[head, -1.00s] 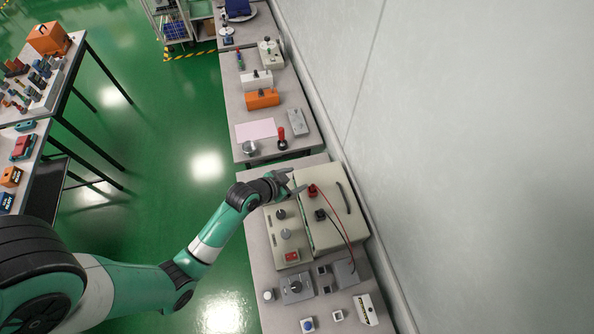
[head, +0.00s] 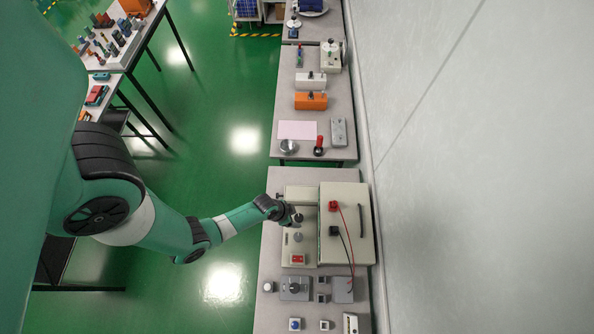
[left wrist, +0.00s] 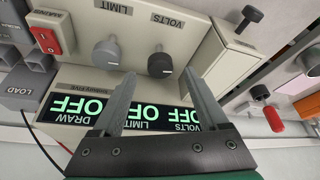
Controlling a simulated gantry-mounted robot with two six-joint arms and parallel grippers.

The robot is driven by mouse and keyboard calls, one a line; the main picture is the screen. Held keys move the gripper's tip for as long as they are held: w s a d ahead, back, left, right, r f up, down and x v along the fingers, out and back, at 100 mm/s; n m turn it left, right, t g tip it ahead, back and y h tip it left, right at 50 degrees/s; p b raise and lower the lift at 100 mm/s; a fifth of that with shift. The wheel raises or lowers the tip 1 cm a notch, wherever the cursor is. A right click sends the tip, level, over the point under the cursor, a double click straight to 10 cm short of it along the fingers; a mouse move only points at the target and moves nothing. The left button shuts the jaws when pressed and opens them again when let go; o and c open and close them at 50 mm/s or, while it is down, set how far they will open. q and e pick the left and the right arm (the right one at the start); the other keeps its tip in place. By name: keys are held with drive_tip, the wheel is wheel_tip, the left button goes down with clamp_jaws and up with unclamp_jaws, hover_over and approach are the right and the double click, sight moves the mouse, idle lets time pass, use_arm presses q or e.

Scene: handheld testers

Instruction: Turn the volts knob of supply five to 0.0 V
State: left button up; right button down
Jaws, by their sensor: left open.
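The beige supply five (head: 295,195) stands on the bench, and its panel also shows upside down in the left wrist view (left wrist: 135,22). Its dark VOLTS knob (left wrist: 160,64) is beside the grey LIMIT knob (left wrist: 107,52). The display (left wrist: 120,112) reads OFF in green, partly hidden by my fingers. My left gripper (left wrist: 158,80) is open, its fingertips apart on either side of the VOLTS knob's line of sight. In the head view my left gripper (head: 290,214) is at the VOLTS knob (head: 298,219). Contact cannot be told. My right gripper is not in view.
A red mains switch (left wrist: 45,40) sits beside the LIMIT knob. A large beige box (head: 348,240) with red and black leads is right of the panel. A grey LOAD block (left wrist: 22,92) is nearby. Other devices occupy the far bench (head: 310,80).

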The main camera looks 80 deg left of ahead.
sight(298, 218)
use_arm(q)
drive_tip(key=shift+b+x, duration=0.45)
drive_tip(key=shift+x, duration=1.1)
clamp_jaws()
